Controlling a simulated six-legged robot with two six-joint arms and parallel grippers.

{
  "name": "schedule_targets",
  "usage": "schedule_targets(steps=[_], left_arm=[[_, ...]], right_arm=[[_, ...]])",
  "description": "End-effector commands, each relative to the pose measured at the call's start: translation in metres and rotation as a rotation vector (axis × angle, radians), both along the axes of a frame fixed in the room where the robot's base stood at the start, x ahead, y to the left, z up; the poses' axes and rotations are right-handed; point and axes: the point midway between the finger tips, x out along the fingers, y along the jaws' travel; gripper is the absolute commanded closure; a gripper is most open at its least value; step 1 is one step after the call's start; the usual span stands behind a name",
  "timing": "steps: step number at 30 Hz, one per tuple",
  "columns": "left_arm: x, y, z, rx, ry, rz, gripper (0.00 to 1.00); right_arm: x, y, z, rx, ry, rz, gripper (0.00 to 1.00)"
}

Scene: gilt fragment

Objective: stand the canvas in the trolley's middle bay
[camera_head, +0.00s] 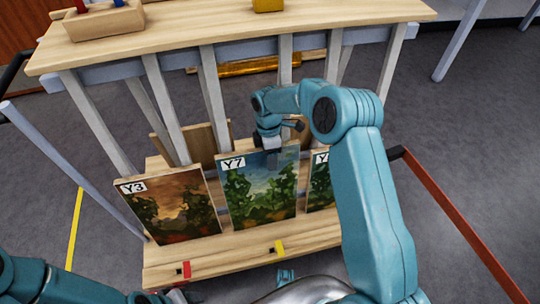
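The canvas marked Y7 (262,195), a green landscape with a blue sky, stands nearly upright in the middle bay of the wooden trolley (215,250). Its lower edge is close to the trolley's front shelf; I cannot tell whether it bears fully on it. My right gripper (273,158) is at the canvas's top edge, right of its label, with a finger in front of the painted face. The far finger is hidden, so its grip is unclear. My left arm enters at the bottom left; its gripper is not clearly in view.
A brown canvas marked Y3 (170,208) stands in the left bay. Another Y-marked canvas (321,188) stands at right, partly behind my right arm.

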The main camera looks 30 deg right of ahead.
Motion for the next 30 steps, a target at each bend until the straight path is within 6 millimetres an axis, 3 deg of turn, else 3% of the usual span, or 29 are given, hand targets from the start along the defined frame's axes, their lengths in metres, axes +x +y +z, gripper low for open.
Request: schedule_targets(steps=[7, 21, 30], left_arm=[[0.0, 0.0, 0.002, 0.0, 0.0, 0.0, 0.44], [0.0, 0.0, 0.023, 0.0, 0.0, 0.0, 0.44], [0.0, 0.0, 0.025, 0.0, 0.0, 0.0, 0.44]], right_arm=[[0.001, 0.0, 0.007, 0.0, -0.001, 0.0, 0.45], [0.014, -0.004, 0.103, -0.001, -0.002, 0.0, 0.45], [0.016, -0.005, 0.119, 0.0, 0.001, 0.001, 0.45]])
